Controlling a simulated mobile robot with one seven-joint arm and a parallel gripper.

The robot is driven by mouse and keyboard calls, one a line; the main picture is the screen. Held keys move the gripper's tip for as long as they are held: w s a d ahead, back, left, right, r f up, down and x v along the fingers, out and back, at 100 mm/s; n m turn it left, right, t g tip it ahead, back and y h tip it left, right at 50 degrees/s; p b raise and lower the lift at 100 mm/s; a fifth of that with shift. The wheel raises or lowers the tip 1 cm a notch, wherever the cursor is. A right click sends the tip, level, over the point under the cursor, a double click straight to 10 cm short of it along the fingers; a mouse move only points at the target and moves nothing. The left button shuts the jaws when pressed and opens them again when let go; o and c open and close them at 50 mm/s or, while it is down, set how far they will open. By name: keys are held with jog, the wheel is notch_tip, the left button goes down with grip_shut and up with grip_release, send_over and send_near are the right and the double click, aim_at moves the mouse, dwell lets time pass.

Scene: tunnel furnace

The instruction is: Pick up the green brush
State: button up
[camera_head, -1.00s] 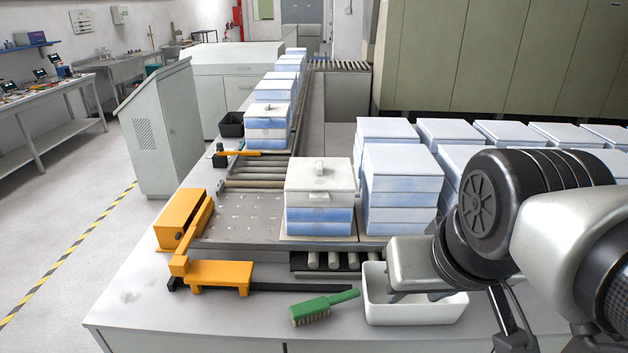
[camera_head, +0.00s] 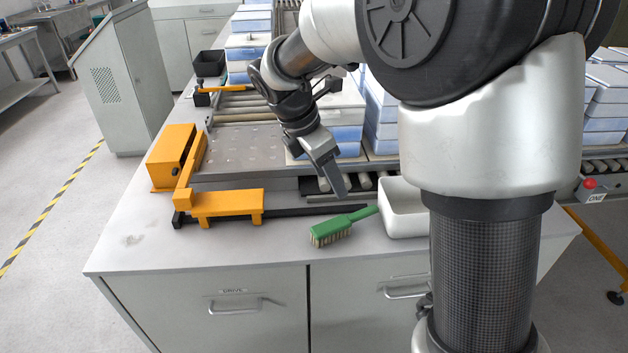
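The green brush (camera_head: 333,228) lies on the grey bench top near its front edge. Its bristles face down at the left end. Its handle points right and slightly back, with the tip close to the left wall of the white bin (camera_head: 405,222); I cannot tell whether they touch. My gripper (camera_head: 341,192) hangs in the air, pointing down, and appears above and behind the brush, apart from it. I see the gripper from the side and cannot tell how far the fingers are apart. My arm hides part of the white bin.
An orange pusher mechanism (camera_head: 228,203) with a black rail stands left of the brush. Blue-and-white boxes (camera_head: 345,138) stand on the conveyor behind. The bench top (camera_head: 270,242) is clear in front and left of the brush. A red button (camera_head: 590,184) shows at right.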

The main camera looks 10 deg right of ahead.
jog(key=b, duration=0.2)
send_near(346, 219)
jog(key=x, duration=0.5)
jog(key=shift+d, duration=0.45)
jog(key=x, duration=0.4)
jog(key=shift+w+a+f+b, duration=0.1)
jog(key=shift+a+f+b, duration=0.25)
jog(key=shift+f, duration=0.1)
jog(key=shift+d+f, duration=0.2)
jog(key=shift+f, duration=0.1)
jog(key=c, duration=1.3)
notch_tip(346, 219, up, 10)
jog(key=shift+r+p, duration=0.1)
jog(key=shift+p, duration=0.8)
jog(key=o, duration=0.7)
jog(key=shift+w, duration=0.1)
jog(key=c, duration=0.4)
